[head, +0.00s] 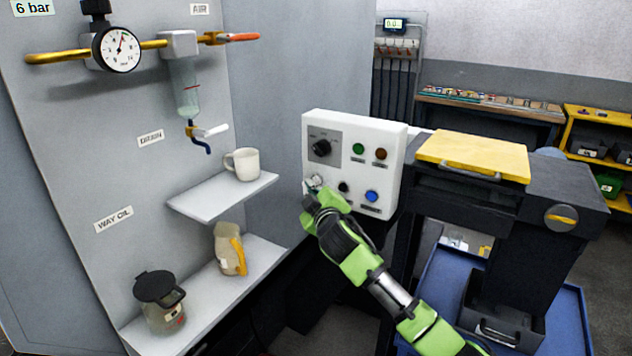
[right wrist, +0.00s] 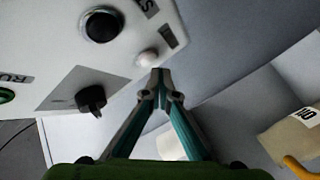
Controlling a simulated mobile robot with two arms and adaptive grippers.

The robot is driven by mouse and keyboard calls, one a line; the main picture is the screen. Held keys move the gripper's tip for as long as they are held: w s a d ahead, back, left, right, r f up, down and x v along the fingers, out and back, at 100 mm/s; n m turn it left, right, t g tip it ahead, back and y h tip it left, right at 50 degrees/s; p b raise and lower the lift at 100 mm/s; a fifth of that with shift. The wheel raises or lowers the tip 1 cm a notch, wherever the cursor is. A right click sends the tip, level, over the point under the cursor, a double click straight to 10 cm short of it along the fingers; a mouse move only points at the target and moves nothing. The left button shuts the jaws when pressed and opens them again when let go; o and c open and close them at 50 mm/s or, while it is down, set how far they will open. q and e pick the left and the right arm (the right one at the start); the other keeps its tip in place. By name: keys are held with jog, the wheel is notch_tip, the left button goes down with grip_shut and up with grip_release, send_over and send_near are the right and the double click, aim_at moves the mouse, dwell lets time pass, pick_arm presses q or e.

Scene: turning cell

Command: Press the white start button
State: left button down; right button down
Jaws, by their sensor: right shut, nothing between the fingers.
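The white button (head: 317,180) is at the lower left of the white control panel (head: 396,142). It also shows in the right wrist view (right wrist: 147,58) as a small white dome near the panel's edge. My right gripper (head: 311,189) is shut and empty, with its fingertips right by the white button. In the right wrist view, the closed tips (right wrist: 160,73) sit just below and right of the button. I cannot tell whether they touch it. My left gripper is not in view.
The panel also has a black knob (head: 321,148), a green button (head: 358,149), an amber one (head: 380,154), a black one (head: 343,187) and a blue one (head: 371,196). A mug (head: 243,163) stands on the shelf at left. A yellow-topped machine (head: 475,155) stands at right.

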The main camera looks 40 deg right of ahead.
jog(key=shift+w+d, duration=0.15)
jog(key=shift+d, duration=0.25)
